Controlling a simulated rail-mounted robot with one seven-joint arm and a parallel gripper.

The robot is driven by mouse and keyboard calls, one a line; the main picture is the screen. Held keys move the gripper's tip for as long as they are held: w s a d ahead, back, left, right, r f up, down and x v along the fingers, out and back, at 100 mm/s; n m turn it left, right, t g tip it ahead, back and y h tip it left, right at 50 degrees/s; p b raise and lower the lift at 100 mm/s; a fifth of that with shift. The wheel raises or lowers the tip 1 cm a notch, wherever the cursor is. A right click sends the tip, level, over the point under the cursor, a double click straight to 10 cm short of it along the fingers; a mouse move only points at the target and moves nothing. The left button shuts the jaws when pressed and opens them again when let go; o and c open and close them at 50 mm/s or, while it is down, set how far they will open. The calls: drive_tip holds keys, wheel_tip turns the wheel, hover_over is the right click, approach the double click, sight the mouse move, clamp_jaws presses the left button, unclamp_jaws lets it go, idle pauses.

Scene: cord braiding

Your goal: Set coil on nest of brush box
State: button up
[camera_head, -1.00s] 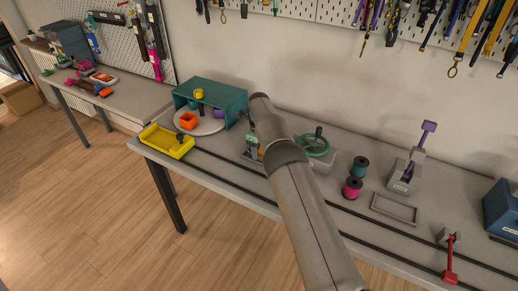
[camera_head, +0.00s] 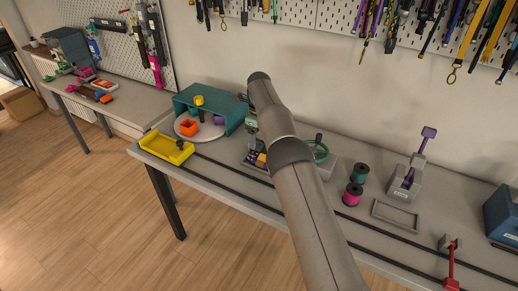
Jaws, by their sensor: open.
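My arm reaches over the bench, and my gripper (camera_head: 251,126) hangs from its end, partly hidden behind my own arm. It is open, above a small station with yellow and purple parts (camera_head: 257,159) on the bench. I cannot tell for sure which thing is the coil or the brush box. A yellow open tray (camera_head: 166,147) lies at the bench's left end. A small yellow round piece (camera_head: 199,100) shows at the shelf's front edge.
Right of my arm are a green handwheel (camera_head: 321,152), teal (camera_head: 361,173) and magenta (camera_head: 352,195) spools, an empty grey frame (camera_head: 395,215), a purple-levered press (camera_head: 407,182) and a red lever (camera_head: 450,262). Two dark rails run along the bench front.

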drive_tip(key=s+d+r+n, duration=0.3)
drive_tip(key=d+r, duration=0.5)
drive_tip(key=r, duration=0.3)
drive_tip(key=s+d+r+n+y, duration=0.1)
drive_tip(key=s+d+r+n, duration=0.25)
drive_tip(key=s, duration=0.25)
drive_tip(key=s+d+r+n, duration=0.3)
drive_tip(key=s+d, duration=0.1)
drive_tip(key=s, duration=0.1)
drive_tip(key=s+d+f+n, duration=0.1)
drive_tip(key=s+n, duration=0.3)
drive_tip(key=s, duration=0.7)
drive_tip(key=s+d+f+n, duration=0.2)
drive_tip(key=s+n, duration=0.3)
drive_tip(key=s, duration=0.6)
drive_tip(key=s+d+f+n+h, duration=0.1)
drive_tip(key=s+f+n, duration=0.3)
drive_tip(key=s, duration=0.8)
drive_tip(key=shift+d+t, duration=0.3)
drive_tip(key=shift+d, duration=0.45)
